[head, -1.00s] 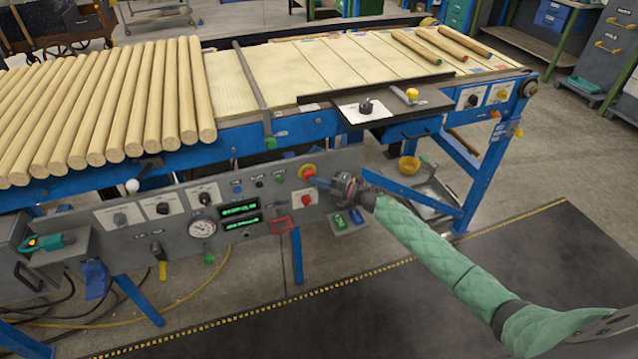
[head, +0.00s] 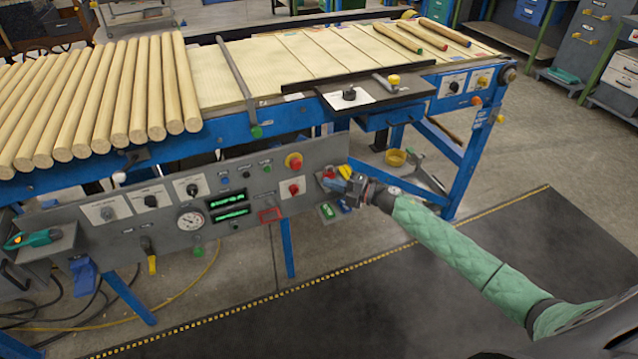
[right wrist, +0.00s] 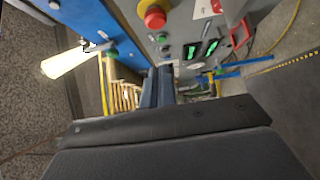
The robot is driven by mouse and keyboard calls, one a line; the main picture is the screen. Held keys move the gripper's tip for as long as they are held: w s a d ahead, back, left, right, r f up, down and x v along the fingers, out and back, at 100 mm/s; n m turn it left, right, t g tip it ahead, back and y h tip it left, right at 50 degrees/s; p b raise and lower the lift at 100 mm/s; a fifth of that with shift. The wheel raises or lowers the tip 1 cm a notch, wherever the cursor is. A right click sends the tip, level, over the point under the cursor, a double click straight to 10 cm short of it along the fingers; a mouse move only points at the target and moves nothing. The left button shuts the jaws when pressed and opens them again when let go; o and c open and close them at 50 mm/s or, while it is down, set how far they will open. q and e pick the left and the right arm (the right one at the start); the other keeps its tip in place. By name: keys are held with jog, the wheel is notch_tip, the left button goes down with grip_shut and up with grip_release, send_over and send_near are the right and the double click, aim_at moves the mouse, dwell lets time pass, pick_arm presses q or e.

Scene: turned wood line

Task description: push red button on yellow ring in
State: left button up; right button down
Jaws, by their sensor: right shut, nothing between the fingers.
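The red button (head: 296,165) on its yellow ring (head: 290,158) sits at the upper right of the grey control panel. In the right wrist view the red button (right wrist: 155,18) is near the top, with part of the yellow ring (right wrist: 147,5) behind it. My right gripper (head: 330,184) is shut and empty, right of and slightly below the button in the head view, with a visible gap between them. In the right wrist view its closed fingers (right wrist: 158,76) are below the button. How far in the button sits cannot be told. My left gripper is not in view.
A second red button (head: 293,189) on a white plate is just below. A red-framed part (head: 269,214), green displays (head: 230,206) and a gauge (head: 191,220) share the panel (head: 165,240). The blue conveyor frame (head: 270,122) runs above. Open floor lies in front.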

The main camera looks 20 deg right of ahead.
jog(key=shift+v, duration=1.15)
jog(key=shift+w+d+f, duration=0.1)
jog(key=shift+f, duration=0.05)
